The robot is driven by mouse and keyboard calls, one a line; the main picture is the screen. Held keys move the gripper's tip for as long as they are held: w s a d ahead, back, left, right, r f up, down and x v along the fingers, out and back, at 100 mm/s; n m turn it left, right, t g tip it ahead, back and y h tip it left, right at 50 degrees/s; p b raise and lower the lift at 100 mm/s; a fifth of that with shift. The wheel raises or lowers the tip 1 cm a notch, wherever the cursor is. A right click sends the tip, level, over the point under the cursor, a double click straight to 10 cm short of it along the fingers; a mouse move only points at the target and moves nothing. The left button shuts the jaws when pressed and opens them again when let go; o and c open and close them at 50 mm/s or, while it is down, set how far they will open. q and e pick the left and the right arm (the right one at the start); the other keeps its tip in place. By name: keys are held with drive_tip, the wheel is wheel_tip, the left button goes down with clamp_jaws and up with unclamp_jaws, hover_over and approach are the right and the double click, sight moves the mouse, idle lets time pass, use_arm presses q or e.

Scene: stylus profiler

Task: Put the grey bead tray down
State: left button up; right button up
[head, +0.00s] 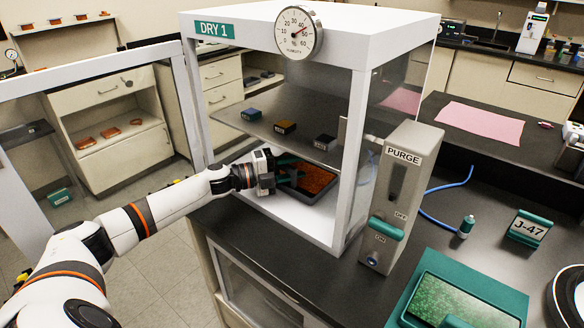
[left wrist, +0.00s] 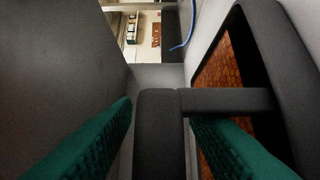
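The grey bead tray (head: 318,196), full of orange-brown beads, sits at the bottom of the white DRY 1 cabinet (head: 337,236) and looks level on its floor. In the left wrist view, its dark rim (left wrist: 262,50) is at the right and its grey handle (left wrist: 160,135) is in the middle. My left gripper (head: 286,170) reaches through the open front of the cabinet. Its green fingers (left wrist: 160,118) stand on both sides of the handle, with narrow light gaps showing. The gripper hides the handle side of the tray in the head view. My right gripper is not in view.
A shelf (head: 268,128) with several small blocks is above my left gripper. The cabinet door (head: 90,72) stands open at the left. A PURGE box (head: 400,190) stands right of the cabinet.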

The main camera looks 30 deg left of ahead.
use_arm(q)
drive_tip(key=shift+r, duration=0.25)
drive_tip(key=v, duration=0.3)
drive_tip(key=b+v, duration=0.1)
drive_tip(key=v, duration=0.5)
drive_tip(key=shift+s+a+f+b, duration=0.2)
drive_tip(key=shift+a+f+b, duration=0.05)
drive_tip(key=shift+b, duration=0.1)
drive_tip(key=shift+v, duration=1.2)
drive_tip(key=shift+r, duration=0.15)
